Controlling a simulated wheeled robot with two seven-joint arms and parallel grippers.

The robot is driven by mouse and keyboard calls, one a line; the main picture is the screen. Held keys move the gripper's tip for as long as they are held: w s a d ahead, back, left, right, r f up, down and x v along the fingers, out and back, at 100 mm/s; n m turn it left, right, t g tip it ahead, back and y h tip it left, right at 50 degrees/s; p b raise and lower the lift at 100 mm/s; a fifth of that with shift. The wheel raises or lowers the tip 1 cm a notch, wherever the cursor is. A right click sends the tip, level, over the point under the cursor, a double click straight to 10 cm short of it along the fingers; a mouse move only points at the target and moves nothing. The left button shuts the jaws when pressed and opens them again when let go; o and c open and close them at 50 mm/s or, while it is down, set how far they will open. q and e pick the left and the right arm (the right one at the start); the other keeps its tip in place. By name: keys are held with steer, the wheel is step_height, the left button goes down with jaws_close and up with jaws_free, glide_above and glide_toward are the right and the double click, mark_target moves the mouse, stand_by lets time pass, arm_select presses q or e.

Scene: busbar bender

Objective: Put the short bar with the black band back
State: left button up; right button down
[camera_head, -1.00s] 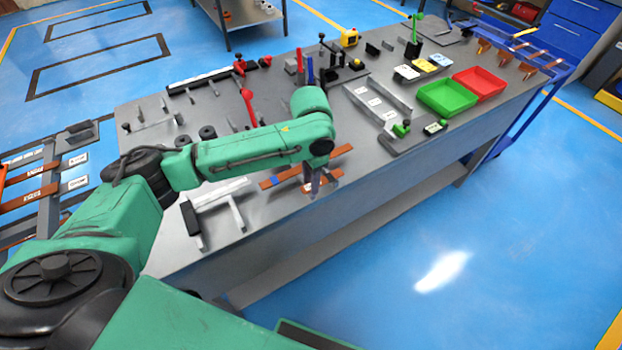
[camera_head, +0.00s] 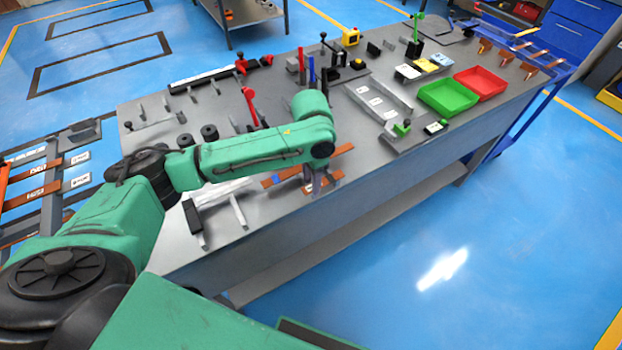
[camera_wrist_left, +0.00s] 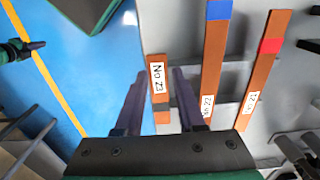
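In the left wrist view a short copper bar (camera_wrist_left: 158,88) with a white label lies between the fingers of my left gripper (camera_wrist_left: 159,100). The gripper is open, with a gap on both sides of the bar. A dark stripe crosses the bar below its label; I cannot tell whether it is the black band or shadow. In the head view my left gripper (camera_head: 319,190) points down over the front edge of the grey workbench (camera_head: 280,220) and partly hides the short bar (camera_head: 334,177). A dark-fingered green gripper, seemingly my right (camera_wrist_left: 28,48), shows at the left wrist view's edge; its opening is unclear.
Right of the short bar lie a copper bar with a blue band (camera_wrist_left: 215,60) and one with a red band (camera_wrist_left: 262,70). Grey metal supports (camera_head: 215,208) stand left of the gripper. Green (camera_head: 447,97) and red (camera_head: 480,83) trays stand farther right.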

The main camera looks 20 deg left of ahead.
arm_select(q)
steer(key=shift+s+d+f, duration=0.15)
steer(key=shift+s+f, duration=0.2)
steer(key=shift+f, duration=0.05)
steer(key=shift+w+r, duration=0.15)
steer(key=shift+r, duration=0.2)
step_height(320, 180, up, 13)
steer(key=shift+b, duration=0.45)
steer(key=shift+w+f, duration=0.1)
